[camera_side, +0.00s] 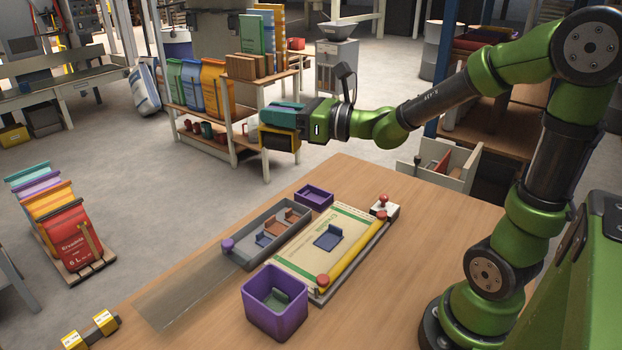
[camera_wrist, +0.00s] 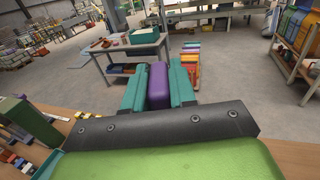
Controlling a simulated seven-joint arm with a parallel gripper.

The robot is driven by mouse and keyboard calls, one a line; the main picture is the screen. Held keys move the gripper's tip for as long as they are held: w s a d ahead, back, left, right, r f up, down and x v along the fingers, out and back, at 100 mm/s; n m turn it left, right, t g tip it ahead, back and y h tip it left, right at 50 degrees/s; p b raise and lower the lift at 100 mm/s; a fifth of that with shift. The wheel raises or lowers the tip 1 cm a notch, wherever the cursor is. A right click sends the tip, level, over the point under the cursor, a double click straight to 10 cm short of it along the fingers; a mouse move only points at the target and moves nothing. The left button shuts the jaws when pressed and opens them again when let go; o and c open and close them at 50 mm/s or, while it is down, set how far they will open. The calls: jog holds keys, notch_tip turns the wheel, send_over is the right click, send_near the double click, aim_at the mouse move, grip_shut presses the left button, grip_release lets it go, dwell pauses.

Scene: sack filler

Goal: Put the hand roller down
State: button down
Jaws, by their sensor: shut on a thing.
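My gripper (camera_side: 284,117) is raised well above the far side of the workbench, pointing left in the side view. In the wrist view its two teal fingers (camera_wrist: 158,86) are closed on a purple grip (camera_wrist: 158,85), likely the hand roller's handle. The roller's working end is not clearly visible. A dark block with a yellow edge (camera_side: 280,140) shows just under the fingers in the side view; I cannot tell whether it belongs to the roller. A pair of yellow blocks (camera_side: 105,321) sits at the bench's near left edge.
On the bench (camera_side: 420,215) are a flat sack (camera_side: 300,262) with a yellow bar (camera_side: 355,258), a grey tray (camera_side: 248,258), a purple bin (camera_side: 275,318), a small purple box (camera_side: 314,197) and a red-knobbed block (camera_side: 384,209). Bare wood lies at the right.

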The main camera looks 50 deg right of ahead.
jog(key=w+d+f+m+h, duration=0.25)
jog(key=w+d+f, duration=0.25)
jog(key=d+f, duration=0.65)
jog(key=h, duration=0.3)
send_over(314, 197)
jog(key=a, duration=0.1)
notch_tip(314, 197, down, 7)
jog(key=shift+m+t, duration=0.4)
jog(key=shift+m, duration=0.05)
jog(key=shift+s+a+f, duration=0.1)
jog(key=shift+s+f, duration=0.1)
jog(key=shift+f, duration=1.6)
jog(key=shift+s+f, duration=0.2)
jog(key=shift+f, duration=1.6)
jog(key=shift+f, duration=0.15)
jog(key=c, duration=0.9)
grip_release()
